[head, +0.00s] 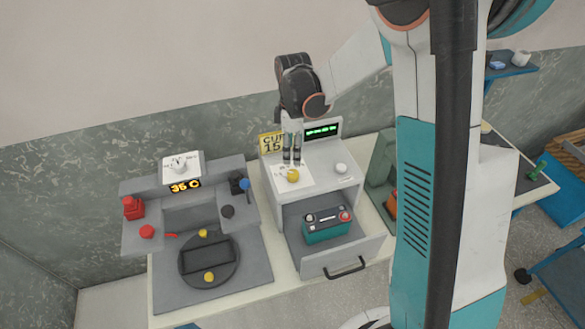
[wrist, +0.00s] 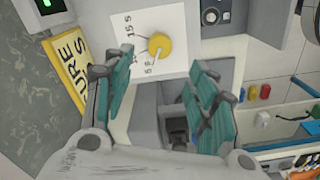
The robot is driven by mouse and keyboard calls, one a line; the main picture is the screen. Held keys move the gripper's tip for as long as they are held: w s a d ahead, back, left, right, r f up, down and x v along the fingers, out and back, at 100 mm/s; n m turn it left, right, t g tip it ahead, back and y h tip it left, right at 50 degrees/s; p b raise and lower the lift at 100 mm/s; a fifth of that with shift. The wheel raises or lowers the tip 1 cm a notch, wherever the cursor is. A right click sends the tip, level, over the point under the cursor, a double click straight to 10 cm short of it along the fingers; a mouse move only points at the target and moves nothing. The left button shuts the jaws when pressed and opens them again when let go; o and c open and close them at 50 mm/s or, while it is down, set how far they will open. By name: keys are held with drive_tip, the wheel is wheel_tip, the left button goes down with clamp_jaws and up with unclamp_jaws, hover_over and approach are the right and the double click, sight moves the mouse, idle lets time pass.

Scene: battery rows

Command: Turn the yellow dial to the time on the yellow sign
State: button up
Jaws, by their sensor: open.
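The yellow dial (head: 292,175) sits on a white scale plate on top of a grey cabinet. In the wrist view the dial (wrist: 160,46) is round, and its plate carries marks including 5 S and 15 S; a pale pointer appears on its lower-left side, but its exact setting is hard to read. The yellow sign (head: 269,143) stands behind the plate, partly hidden, showing "CUR" and "15"; it is cropped in the wrist view (wrist: 66,70). My gripper (head: 291,158) points down just above the dial, open, with the dial between its fingers' lines in the wrist view (wrist: 162,68).
A green display (head: 322,130) and a pale knob (head: 341,168) are near the dial. Below, an open drawer (head: 345,263) holds a teal battery (head: 326,224). A grey station (head: 262,273) with an orange "35 C" display (head: 185,186) and a red button (head: 147,231) stands left.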

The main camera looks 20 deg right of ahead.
sight(293, 173)
wheel_tip(293, 173, down, 10)
drive_tip(key=shift+f+b, duration=0.1)
drive_tip(key=shift+b, duration=0.3)
drive_tip(key=c, duration=1.1)
